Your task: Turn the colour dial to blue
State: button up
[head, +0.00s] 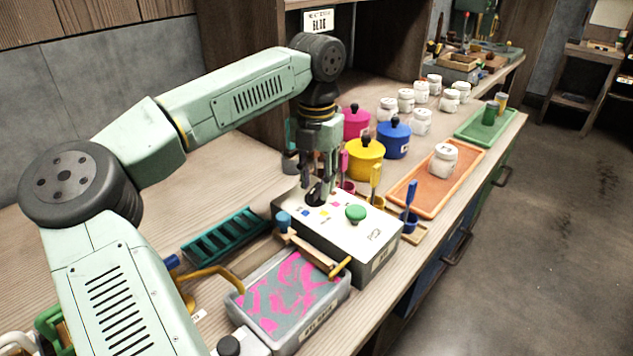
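A white box (375,235) on the workbench has small coloured marks on its top, including a blue mark (305,213), a yellow one (326,214) and a pink one (335,204). The dark colour dial (317,194) sits towards the back left of the box top. My gripper (319,182) points down right at the dial, its fingertips at or just above it. The fingers partly hide the dial, so I cannot tell whether they touch it, how wide they are, or which mark the dial points to. A green button (355,213) is on the same top.
A tray with pink and grey contents (290,295) stands in front of the box. Yellow (364,163), blue (393,140) and pink (356,122) lidded pots stand close behind. An orange tray (420,198) is to the right. A teal rack (225,236) lies left.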

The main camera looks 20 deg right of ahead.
aim_at(317, 186)
notch_tip(317, 186, up, 11)
jog(key=shift+r, duration=0.15)
dwell(0.4)
